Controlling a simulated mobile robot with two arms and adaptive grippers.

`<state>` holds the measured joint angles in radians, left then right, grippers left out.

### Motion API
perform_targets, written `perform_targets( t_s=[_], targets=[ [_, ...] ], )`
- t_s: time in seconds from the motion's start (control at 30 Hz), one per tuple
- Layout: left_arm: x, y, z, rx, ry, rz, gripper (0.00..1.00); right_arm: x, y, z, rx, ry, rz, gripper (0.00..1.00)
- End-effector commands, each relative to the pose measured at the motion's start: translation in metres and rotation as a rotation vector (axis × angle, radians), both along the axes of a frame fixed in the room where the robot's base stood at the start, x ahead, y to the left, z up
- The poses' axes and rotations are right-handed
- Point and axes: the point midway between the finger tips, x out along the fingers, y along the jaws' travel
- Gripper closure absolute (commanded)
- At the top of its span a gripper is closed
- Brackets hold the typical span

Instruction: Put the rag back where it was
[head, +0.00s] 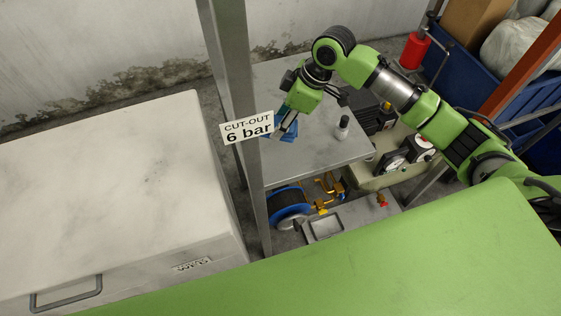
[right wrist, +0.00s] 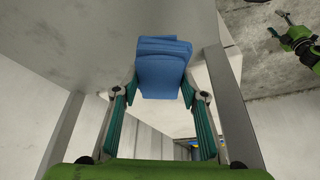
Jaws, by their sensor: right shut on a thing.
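The folded blue rag (head: 291,134) is over the left part of the steel tabletop (head: 325,150), partly behind the sign on the post. My right gripper (head: 288,124) is shut on it, reaching in from the right. In the right wrist view the rag (right wrist: 163,75) sits between the teal fingertips of my right gripper (right wrist: 161,90), in stacked folds. I cannot tell whether the rag touches the tabletop.
A metal post (head: 237,80) with a "CUT-OUT 6 bar" sign (head: 247,129) stands just left of the rag. A small bottle (head: 342,128) stands on the tabletop right of it. Gauges (head: 396,160) and a blue hose reel (head: 289,205) are nearby. A white chest (head: 110,180) fills the left.

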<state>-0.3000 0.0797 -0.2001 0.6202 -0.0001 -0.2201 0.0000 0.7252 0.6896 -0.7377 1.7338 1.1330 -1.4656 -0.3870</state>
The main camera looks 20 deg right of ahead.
Motion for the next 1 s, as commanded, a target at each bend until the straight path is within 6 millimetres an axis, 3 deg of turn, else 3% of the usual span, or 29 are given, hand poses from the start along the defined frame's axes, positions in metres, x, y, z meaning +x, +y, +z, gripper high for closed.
perform_targets(
  t_s=[0.03,0.2,0.27,0.5,1.0],
  targets=[
    [0.000,0.000,-0.017,0.000,0.000,0.000,0.43,-0.005,0.001,-0.005,-0.003,-0.006,0.033,0.84],
    [0.000,0.000,-0.027,0.000,0.000,0.000,0.43,-0.018,0.003,0.002,-0.010,-0.005,0.105,0.84],
    [0.000,0.000,-0.026,0.000,0.000,0.000,0.43,-0.021,0.003,-0.002,-0.011,-0.001,0.116,0.84],
    [0.000,0.000,-0.013,0.000,0.000,0.000,0.43,-0.023,0.004,-0.042,-0.011,0.002,0.120,0.84],
    [0.000,0.000,-0.002,0.000,0.000,0.000,0.43,-0.021,0.003,-0.093,-0.011,-0.003,0.120,0.84]
  ],
)
